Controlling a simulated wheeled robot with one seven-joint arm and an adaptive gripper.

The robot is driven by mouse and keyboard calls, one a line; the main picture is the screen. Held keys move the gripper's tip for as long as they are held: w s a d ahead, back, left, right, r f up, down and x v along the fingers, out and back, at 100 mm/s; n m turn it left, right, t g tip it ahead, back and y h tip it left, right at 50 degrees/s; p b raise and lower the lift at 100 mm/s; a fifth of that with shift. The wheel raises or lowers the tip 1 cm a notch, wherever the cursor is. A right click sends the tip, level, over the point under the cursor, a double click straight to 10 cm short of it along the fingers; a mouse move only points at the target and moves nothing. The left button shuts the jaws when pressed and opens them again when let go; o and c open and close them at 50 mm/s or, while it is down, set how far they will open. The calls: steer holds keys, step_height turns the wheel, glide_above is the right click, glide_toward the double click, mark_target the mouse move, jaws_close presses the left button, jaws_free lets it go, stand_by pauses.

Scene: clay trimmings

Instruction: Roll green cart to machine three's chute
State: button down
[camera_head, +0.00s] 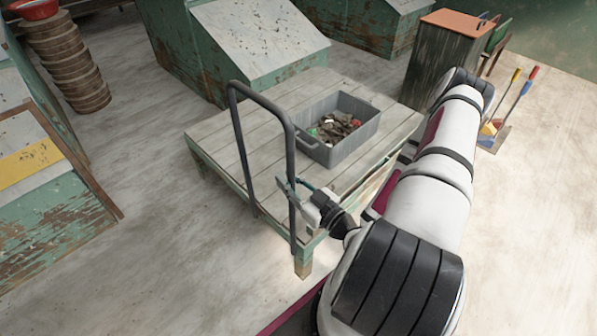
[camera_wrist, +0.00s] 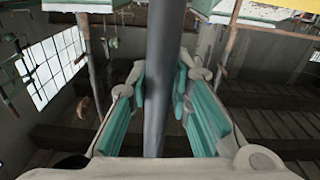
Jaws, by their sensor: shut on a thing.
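The green cart (camera_head: 230,147) stands on the floor at the middle of the head view, with a grey plank top and worn green edges. Its dark grey push handle (camera_head: 240,125) rises as an upright loop at the near left end. My gripper (camera_head: 303,192) is shut on the near upright of this handle. In the wrist view the handle bar (camera_wrist: 163,75) runs between the teal finger pads of my gripper (camera_wrist: 160,92). A grey bin (camera_head: 345,151) of mixed scraps sits on the cart top. No number marking a machine is readable, so I cannot tell which is machine three.
A green machine with a sloping pale chute (camera_head: 260,40) stands just behind the cart. Another green machine (camera_head: 45,215) with a yellow stripe stands at left. Stacked round discs (camera_head: 70,65) are at upper left. A cabinet (camera_head: 440,55) and brooms (camera_head: 510,100) are at right. Floor between is clear.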

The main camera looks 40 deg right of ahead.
steer(key=shift+m, duration=0.4)
steer(key=a, duration=0.3)
steer(key=s+a, duration=0.1)
steer(key=shift+s+a+r+p, duration=0.1)
steer(key=shift+a+r+p, duration=0.05)
steer(key=shift+r+p, duration=0.2)
steer(key=shift+a+g, duration=0.1)
steer(key=shift+g, duration=0.2)
steer(key=a+p, duration=0.3)
steer(key=a, duration=0.4)
steer(key=shift+s+a, duration=0.25)
steer(key=shift+s, duration=0.15)
steer(key=a+p, duration=0.5)
steer(key=a, duration=0.3)
steer(key=shift+s+r, duration=0.15)
steer(key=shift+s, duration=0.05)
